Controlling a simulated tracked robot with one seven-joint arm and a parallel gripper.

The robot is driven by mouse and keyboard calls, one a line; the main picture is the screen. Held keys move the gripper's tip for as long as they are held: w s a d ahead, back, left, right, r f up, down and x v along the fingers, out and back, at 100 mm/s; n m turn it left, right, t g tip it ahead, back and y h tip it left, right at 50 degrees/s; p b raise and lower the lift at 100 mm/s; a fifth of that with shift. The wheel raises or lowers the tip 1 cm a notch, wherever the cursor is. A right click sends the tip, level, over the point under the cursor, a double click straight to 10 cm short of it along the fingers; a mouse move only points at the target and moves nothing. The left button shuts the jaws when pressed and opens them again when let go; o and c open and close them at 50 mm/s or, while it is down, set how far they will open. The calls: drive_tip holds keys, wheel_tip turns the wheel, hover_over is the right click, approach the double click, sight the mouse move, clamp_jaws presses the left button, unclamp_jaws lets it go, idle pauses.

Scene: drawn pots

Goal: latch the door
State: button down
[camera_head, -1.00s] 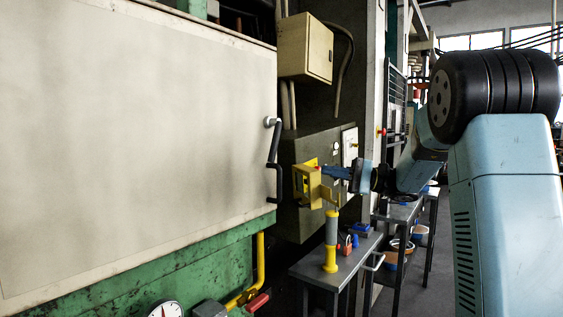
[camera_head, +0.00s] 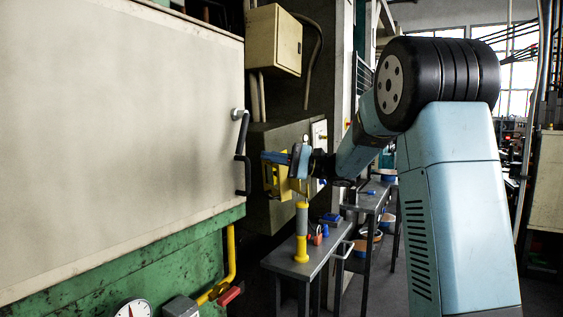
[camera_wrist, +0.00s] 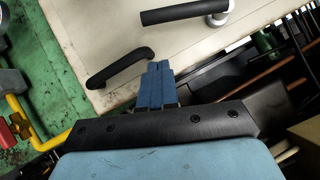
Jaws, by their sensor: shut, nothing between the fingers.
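The door (camera_head: 120,130) is a large cream panel filling the left of the head view. Its black cranked handle (camera_head: 243,150) hangs from a light round pivot (camera_head: 238,114) at the door's right edge. My gripper (camera_head: 268,157) is to the right of the handle, its blue fingers pointing left, apart from it in the picture. In the wrist view the fingers (camera_wrist: 157,72) are closed together and empty, in front of the door (camera_wrist: 105,35).
A yellow bracket (camera_head: 277,183) on the dark machine is behind my gripper. A grey table (camera_head: 310,262) below bears a yellow and grey post (camera_head: 302,235) and small items. A yellow pipe (camera_head: 231,255) and red lever (camera_head: 230,295) are below the door.

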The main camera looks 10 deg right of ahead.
drive_tip(key=a, duration=0.1)
drive_tip(key=s+a+r, duration=0.1)
drive_tip(key=a, duration=0.1)
drive_tip(key=s+a, duration=0.1)
drive_tip(key=shift+s+a+r, duration=0.1)
drive_tip(key=shift+a+r, duration=0.2)
drive_tip(key=shift+r, duration=0.05)
